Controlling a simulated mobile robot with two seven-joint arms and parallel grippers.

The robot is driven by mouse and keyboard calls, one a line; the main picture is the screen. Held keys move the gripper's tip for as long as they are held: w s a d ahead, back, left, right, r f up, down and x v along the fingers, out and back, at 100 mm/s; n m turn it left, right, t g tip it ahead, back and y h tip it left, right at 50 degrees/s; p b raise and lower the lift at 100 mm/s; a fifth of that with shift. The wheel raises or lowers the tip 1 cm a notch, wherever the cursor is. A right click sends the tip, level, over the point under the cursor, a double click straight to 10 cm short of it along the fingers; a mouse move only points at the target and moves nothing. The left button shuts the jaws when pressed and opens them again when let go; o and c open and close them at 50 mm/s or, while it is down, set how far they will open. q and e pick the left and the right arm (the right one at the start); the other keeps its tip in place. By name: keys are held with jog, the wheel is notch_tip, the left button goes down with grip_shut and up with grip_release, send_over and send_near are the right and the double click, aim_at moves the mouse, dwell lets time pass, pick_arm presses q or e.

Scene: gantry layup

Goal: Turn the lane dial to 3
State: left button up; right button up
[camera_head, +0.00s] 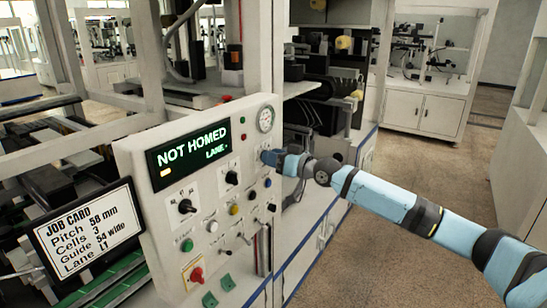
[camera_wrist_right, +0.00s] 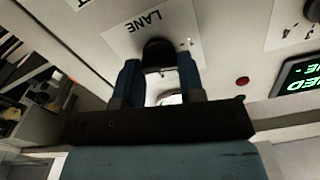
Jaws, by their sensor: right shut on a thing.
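The lane dial (camera_wrist_right: 158,50) is a dark knob under a "LANE" label in the right wrist view. My right gripper (camera_wrist_right: 159,76) is shut on it, one blue finger on each side. In the head view my right gripper (camera_head: 270,157) is at the upper right of the pale control panel (camera_head: 208,192) and hides most of the dial. I cannot read which number the dial points to. The panel's display (camera_head: 190,152) reads "NOT HOMED" and "LANE" with a dash-like mark. My left gripper is not in view.
Other dark knobs (camera_head: 186,206), coloured buttons, toggles and a red knob (camera_head: 196,274) crowd the panel. A round gauge (camera_head: 265,118) sits above my gripper. A job card (camera_head: 88,228) stands at the left. The floor (camera_head: 430,180) at the right is clear around my arm.

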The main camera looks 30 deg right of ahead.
jog(key=m+p, duration=0.3)
jog(key=m, duration=0.8)
jog(key=shift+d+f, duration=0.1)
jog(key=shift+d, duration=0.05)
jog(key=shift+m, duration=0.5)
jog(key=o, duration=0.9)
jog(key=shift+o, duration=0.2)
